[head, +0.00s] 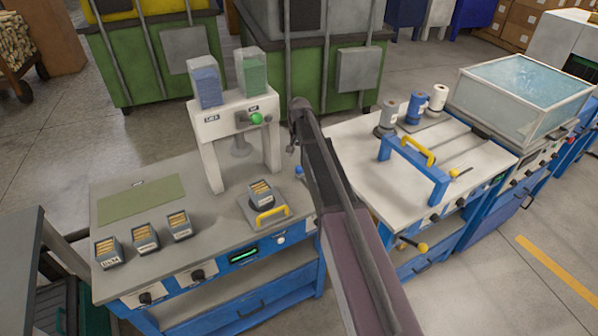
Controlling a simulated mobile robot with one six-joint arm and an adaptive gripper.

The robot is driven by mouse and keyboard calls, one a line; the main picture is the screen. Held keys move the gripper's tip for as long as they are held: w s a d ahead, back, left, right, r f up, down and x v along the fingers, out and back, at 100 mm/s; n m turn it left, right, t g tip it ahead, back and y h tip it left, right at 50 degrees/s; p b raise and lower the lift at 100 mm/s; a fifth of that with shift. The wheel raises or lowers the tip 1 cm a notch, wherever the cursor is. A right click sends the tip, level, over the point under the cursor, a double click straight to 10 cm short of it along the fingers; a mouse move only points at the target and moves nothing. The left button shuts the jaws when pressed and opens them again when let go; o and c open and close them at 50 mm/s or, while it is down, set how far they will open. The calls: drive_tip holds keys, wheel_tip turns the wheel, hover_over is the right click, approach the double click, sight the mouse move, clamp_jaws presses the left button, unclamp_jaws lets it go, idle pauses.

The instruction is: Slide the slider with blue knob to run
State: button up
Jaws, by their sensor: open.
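A small blue knob (299,170) shows at the right end of the left bench, just left of my arm. Its slider track and any "run" marking are hidden behind my arm or too small to read. My gripper (291,149) is at the far end of my arm, open and empty, pointing down. In the picture it is just above the blue knob and apart from it; the depth between them is hard to judge.
A white press (222,118) with a green knob stands left of my gripper. A tray with a yellow handle (272,215) sits in front. Labelled boxes (145,238) stand at left.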

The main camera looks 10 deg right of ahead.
sight(300, 168)
drive_tip(key=shift+f+b, duration=2.6)
drive_tip(key=shift+f, duration=0.3)
drive_tip(key=shift+c, duration=0.2)
clamp_jaws()
